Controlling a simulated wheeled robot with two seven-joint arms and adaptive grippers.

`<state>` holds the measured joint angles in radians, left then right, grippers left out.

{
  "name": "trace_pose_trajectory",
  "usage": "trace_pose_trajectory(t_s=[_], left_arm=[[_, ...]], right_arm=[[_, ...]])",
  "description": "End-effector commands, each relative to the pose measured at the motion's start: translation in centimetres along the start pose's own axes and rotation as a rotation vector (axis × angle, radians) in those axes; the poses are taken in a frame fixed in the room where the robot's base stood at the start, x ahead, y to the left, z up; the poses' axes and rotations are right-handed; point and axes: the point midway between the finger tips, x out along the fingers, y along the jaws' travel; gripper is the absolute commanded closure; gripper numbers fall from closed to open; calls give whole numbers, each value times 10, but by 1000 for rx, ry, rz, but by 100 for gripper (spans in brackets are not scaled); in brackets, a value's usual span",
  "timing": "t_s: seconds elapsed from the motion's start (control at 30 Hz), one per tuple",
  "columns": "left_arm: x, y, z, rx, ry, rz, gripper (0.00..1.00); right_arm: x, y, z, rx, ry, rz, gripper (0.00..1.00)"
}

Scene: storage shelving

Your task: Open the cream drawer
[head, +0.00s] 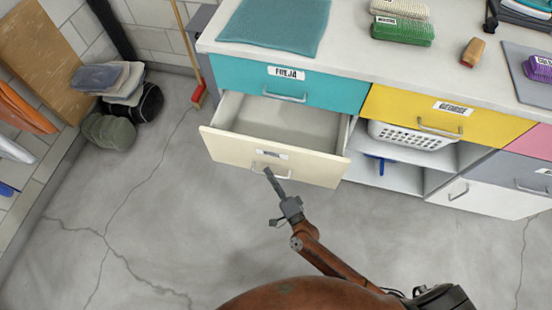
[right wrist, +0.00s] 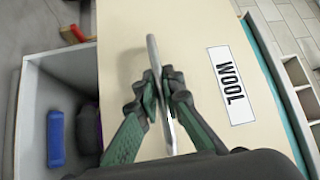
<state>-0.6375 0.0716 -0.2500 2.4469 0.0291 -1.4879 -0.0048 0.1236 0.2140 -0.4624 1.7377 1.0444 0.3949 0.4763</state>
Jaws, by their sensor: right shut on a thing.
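The cream drawer (head: 225,143) sits below the teal drawer and stands pulled out, its pale interior showing empty where visible. Its front carries a small white label, which reads WOOL in the right wrist view (right wrist: 232,85), and a metal handle (head: 260,166). My right gripper (head: 271,174) reaches the handle from below. In the right wrist view its two dark green fingers (right wrist: 161,95) are closed on the handle bar (right wrist: 153,50) from both sides, in front of the cream face (right wrist: 190,50). My left gripper is not in view.
A teal drawer (head: 240,80) above and a yellow drawer (head: 390,105) to the right are shut. A white basket (head: 405,137) stands on an open shelf. A red-headed broom (head: 198,95) and bags (head: 108,131) are at left. The floor before the drawer is clear.

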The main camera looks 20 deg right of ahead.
Motion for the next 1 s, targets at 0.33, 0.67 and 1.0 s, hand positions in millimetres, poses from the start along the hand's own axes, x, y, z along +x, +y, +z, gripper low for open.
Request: trace_pose_trajectory(t_s=[0.33, 0.67, 1.0], left_arm=[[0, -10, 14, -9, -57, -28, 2], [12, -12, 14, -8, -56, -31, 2], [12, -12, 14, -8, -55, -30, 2]], right_arm=[[-42, -12, 42, 0, -1, 1, 100], [-53, -14, 53, -1, 0, 1, 100], [-53, -14, 53, 0, 0, 1, 90]])
